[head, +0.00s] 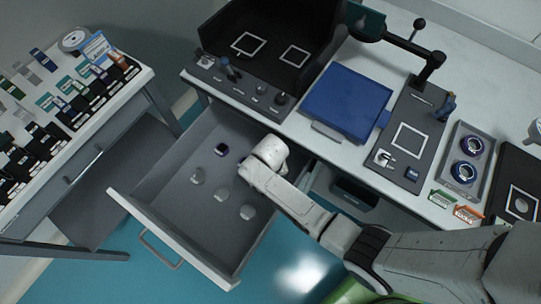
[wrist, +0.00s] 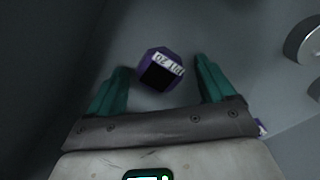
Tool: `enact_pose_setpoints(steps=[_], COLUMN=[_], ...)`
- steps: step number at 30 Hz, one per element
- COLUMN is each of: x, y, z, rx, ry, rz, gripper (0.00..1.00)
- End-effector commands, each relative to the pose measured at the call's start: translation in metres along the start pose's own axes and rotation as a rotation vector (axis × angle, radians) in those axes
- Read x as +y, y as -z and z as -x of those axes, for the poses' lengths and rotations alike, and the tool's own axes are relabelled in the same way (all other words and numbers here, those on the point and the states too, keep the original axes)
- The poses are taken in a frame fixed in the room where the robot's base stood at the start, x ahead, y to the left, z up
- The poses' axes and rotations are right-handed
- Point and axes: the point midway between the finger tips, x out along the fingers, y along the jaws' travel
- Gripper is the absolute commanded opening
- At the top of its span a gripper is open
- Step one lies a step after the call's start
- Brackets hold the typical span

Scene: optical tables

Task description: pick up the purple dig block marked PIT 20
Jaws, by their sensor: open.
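The purple dig block (wrist: 151,60) lies in the open drawer, with a white label reading PIT 20 and a dark face. It also shows in the head view (head: 221,150) as a small dark purple piece near the drawer's back. My gripper (wrist: 160,75) is open, its two teal fingers on either side of the block in the wrist view. Nothing is between the fingers' grip; I cannot tell how far above the block they are. In the head view the fingers are hidden behind my arm's end.
The pulled-out grey drawer (head: 146,212) holds several pale round pieces, such as one (head: 197,176) left of my arm. Its walls surround the block. The worktop above carries a blue tray (head: 345,101) and a black box (head: 270,40). A side table with labelled samples stands left.

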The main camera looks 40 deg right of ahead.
Motion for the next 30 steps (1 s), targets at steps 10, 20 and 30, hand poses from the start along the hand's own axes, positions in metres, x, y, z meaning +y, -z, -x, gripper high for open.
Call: enact_pose_setpoints(steps=[10, 20, 30], x=[-0.0001, -0.0001, -0.0002], y=[0.0001, 0.0001, 0.0003], z=[0.0006, 0.0006, 0.002], rx=[0.0, 0.0, 0.001], ry=[0.0, 0.0, 0.0], rz=[0.0, 0.0, 0.0], gripper=[0.59, 0.28, 0.21])
